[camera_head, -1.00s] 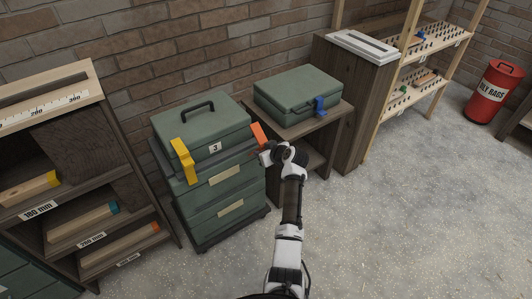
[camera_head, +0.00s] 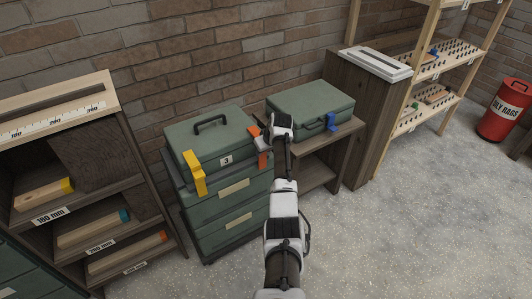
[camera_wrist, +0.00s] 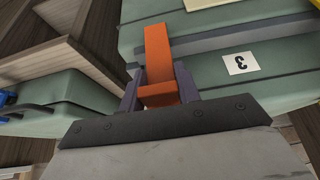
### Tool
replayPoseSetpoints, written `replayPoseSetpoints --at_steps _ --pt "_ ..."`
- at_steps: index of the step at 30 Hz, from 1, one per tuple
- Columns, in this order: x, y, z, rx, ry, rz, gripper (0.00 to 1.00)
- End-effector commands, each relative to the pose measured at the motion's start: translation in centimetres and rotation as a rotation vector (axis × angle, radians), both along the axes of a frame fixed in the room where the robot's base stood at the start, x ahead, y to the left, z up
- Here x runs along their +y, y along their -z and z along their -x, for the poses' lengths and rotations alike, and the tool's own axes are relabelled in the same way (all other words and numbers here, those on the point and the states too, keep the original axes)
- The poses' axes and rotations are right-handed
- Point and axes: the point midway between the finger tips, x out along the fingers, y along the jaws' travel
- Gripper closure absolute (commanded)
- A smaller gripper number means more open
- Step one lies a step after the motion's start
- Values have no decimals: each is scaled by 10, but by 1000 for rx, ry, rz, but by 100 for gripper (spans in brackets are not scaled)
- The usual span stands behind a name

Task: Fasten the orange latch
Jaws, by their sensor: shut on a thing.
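The orange latch (camera_wrist: 158,48) is on the side of the green toolbox (camera_head: 208,131) marked 3. In the wrist view its near end lies between the two fingers of my gripper (camera_wrist: 160,88), which is shut on it. In the head view the latch (camera_head: 263,159) shows above and below my gripper (camera_head: 264,143), which partly covers it at the right front corner of the lid. Whether the latch hooks over the lid's edge cannot be told. A yellow latch (camera_head: 195,173) lies against the toolbox's left front side.
A green case (camera_head: 310,108) with a blue latch (camera_head: 332,122) sits on a low wooden stand just right of my gripper. A wooden shelf unit (camera_head: 82,165) stands left of the toolbox. Brick wall is behind; open floor (camera_head: 400,225) lies at the right front.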

Motion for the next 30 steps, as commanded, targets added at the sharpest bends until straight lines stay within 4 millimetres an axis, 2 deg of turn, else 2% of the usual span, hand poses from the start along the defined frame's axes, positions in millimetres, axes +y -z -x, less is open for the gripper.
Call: replayPoseSetpoints --at_steps 14,15,19,30 --pt "2 -4 -3 -13 1 -4 100" --pt "2 -4 -3 -12 1 -4 62" --pt "1 -3 -3 -10 0 -3 45" --pt "0 -5 -1 -7 0 -2 45"
